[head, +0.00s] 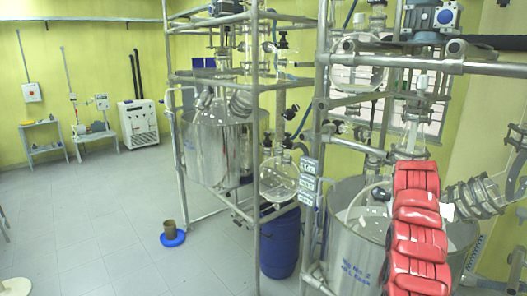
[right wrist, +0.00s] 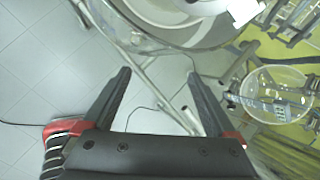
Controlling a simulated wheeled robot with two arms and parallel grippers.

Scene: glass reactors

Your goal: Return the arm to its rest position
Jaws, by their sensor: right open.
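My right arm (head: 416,225), with red padded segments, rises from the lower right of the head view in front of the near glass reactor. My right gripper (right wrist: 159,73) shows in the right wrist view, its two dark fingers spread with nothing between them. Grey tiled floor and a thin cable lie beyond the fingers. In the head view I cannot make out the right gripper. My left arm and left gripper are in neither view.
The near reactor's steel vessel (head: 345,240) and pipe frame (head: 400,62) stand close around my right arm. A second reactor (head: 215,145) stands behind, with a round glass flask (head: 279,178) and blue drum (head: 279,243). Open floor (head: 90,215) lies at left.

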